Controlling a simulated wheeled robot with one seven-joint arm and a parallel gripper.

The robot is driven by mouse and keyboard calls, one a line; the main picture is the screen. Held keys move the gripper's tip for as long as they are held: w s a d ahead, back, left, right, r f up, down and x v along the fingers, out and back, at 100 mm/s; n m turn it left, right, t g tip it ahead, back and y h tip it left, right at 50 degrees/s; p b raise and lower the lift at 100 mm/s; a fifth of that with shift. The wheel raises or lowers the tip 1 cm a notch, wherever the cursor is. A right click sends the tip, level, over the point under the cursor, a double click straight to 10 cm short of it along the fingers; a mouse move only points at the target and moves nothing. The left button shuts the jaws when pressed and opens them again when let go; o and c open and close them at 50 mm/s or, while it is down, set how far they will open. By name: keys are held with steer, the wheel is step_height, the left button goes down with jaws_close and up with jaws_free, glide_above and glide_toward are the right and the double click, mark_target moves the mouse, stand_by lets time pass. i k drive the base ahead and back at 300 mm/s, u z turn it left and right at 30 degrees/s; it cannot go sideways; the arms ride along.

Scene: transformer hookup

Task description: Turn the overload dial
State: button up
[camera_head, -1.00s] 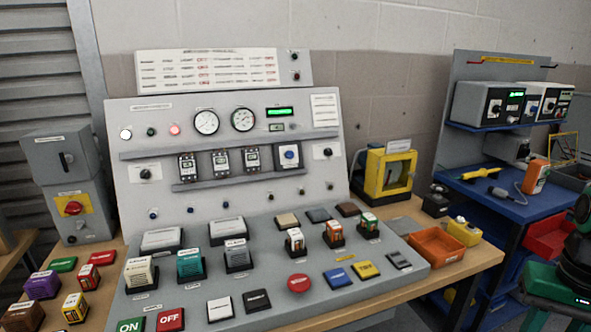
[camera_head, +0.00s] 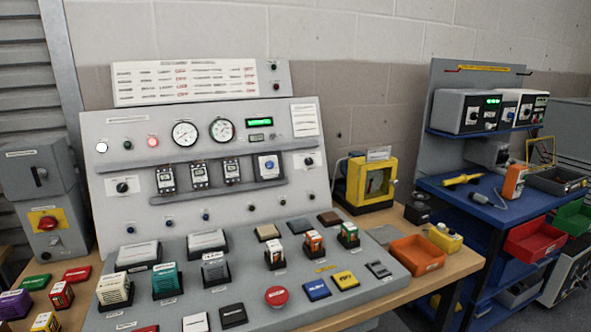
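A grey sloped control panel (camera_head: 215,120) stands on a wooden bench. In its middle row is a module with a round blue dial (camera_head: 268,165), which looks like the overload dial, to the right of three breaker-like modules (camera_head: 199,175). The dial's label and exact setting are too small to read. Two dark knobs, a left one (camera_head: 122,187) and a right one (camera_head: 309,161), flank this row. My gripper is not in view, and nothing touches or covers the dial.
Upright relay blocks (camera_head: 166,279) and buttons stand on the sloped desk in front of the panel. A yellow box (camera_head: 369,184) and an orange bin (camera_head: 417,254) sit to its right. A blue shelf unit (camera_head: 475,190) stands farther right. The space before the dial looks clear.

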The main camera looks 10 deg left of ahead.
mark_target(268, 165)
steer(key=z, duration=0.05)
steer(key=i, duration=1)
steer(key=u, duration=0.05)
